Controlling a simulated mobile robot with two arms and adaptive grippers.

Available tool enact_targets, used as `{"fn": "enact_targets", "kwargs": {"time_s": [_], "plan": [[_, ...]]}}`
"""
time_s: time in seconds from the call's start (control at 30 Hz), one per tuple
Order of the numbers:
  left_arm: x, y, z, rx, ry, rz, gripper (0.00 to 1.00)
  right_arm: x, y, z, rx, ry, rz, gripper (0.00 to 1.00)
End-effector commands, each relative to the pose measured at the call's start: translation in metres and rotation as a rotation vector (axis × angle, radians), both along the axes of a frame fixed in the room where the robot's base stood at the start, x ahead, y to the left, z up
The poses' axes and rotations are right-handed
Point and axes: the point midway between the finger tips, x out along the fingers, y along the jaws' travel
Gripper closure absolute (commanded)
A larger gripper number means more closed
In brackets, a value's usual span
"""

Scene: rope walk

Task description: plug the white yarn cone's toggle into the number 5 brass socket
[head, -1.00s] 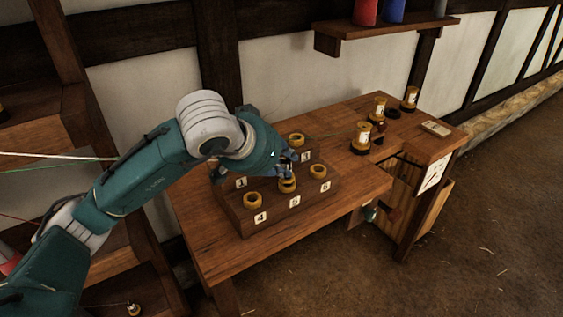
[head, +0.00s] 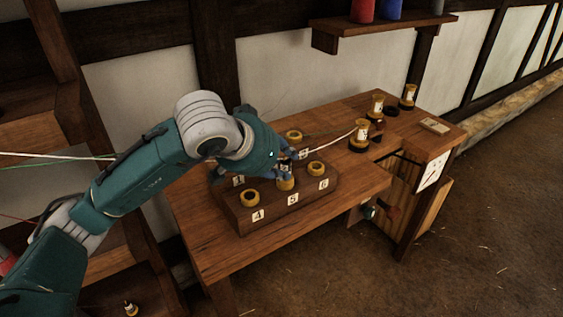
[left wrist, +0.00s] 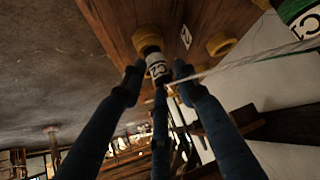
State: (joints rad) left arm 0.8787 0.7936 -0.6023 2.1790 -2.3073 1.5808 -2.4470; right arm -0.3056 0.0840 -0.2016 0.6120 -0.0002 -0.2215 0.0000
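The number 5 brass socket (head: 285,184) is the front middle one on the wooden block (head: 300,212). My left gripper (head: 286,170) is right over it. In the left wrist view a toggle with a white label (left wrist: 158,66) stands at a brass ring (left wrist: 148,40), between my left fingers (left wrist: 158,76). The fingers stand apart around it, with narrow gaps at the sides. How deep the toggle sits is hidden. A white strand (head: 330,143) runs from the gripper toward the bottles on the right; it also shows in the left wrist view (left wrist: 250,57). My right gripper is out of view.
Sockets 4 (head: 250,198) and 6 (head: 316,168) flank number 5 and look empty. White and green strands (head: 50,155) cross at the left. A shelf (head: 385,27) hangs above.

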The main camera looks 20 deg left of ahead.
Motion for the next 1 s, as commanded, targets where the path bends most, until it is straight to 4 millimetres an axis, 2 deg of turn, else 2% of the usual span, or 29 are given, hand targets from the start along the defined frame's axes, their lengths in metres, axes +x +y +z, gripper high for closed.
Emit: {"fn": "enact_targets", "kwargs": {"time_s": [1.0], "plan": [[-0.051,0.014,0.055,0.000,-0.001,0.000,0.69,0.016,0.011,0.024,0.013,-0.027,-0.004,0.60]]}}
